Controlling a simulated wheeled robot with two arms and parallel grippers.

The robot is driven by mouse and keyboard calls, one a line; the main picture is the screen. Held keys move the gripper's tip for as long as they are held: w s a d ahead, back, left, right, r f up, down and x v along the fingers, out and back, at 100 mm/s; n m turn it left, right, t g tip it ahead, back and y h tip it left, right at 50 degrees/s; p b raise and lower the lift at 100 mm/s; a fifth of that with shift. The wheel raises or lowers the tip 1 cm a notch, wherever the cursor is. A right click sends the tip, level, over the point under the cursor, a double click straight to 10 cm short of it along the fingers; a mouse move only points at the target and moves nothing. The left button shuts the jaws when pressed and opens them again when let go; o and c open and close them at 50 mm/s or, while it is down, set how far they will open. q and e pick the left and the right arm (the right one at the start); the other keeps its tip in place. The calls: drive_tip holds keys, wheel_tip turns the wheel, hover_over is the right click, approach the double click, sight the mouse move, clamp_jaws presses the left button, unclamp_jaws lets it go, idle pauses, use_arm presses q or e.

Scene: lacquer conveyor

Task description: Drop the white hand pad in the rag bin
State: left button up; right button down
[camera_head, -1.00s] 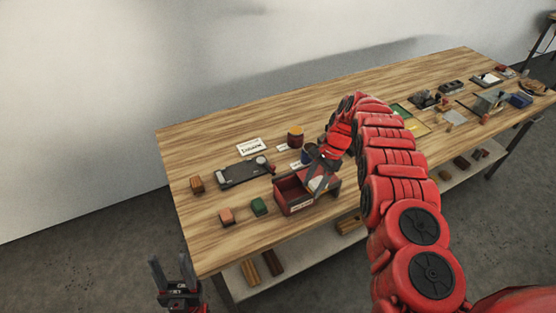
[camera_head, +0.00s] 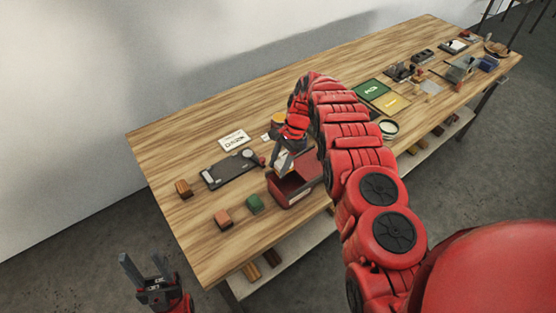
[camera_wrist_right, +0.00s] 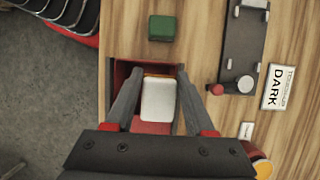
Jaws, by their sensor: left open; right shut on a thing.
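The white hand pad (camera_wrist_right: 158,98) is between the fingers of my right gripper (camera_wrist_right: 158,72), which is shut on it. In the head view my right gripper (camera_head: 280,162) is at the back left rim of the dark red open box (camera_head: 302,190), which appears to be the rag bin. The pad shows there only as a small pale patch (camera_head: 283,159). In the right wrist view the bin (camera_wrist_right: 122,72) lies behind the pad; the height between them is unclear. My left gripper (camera_head: 144,262) is open and empty, off the table's front left corner.
A green block (camera_head: 254,203), an orange block (camera_head: 222,218) and a brown block (camera_head: 183,188) stand left of the bin. A dark flat device (camera_head: 230,168) and a white sign (camera_head: 233,140) lie behind. The table's left end (camera_head: 165,150) is mostly bare.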

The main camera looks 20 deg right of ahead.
drive_tip(key=shift+w+f, duration=0.15)
drive_tip(key=shift+f, duration=0.5)
drive_tip(key=shift+c, duration=0.9)
unclamp_jaws()
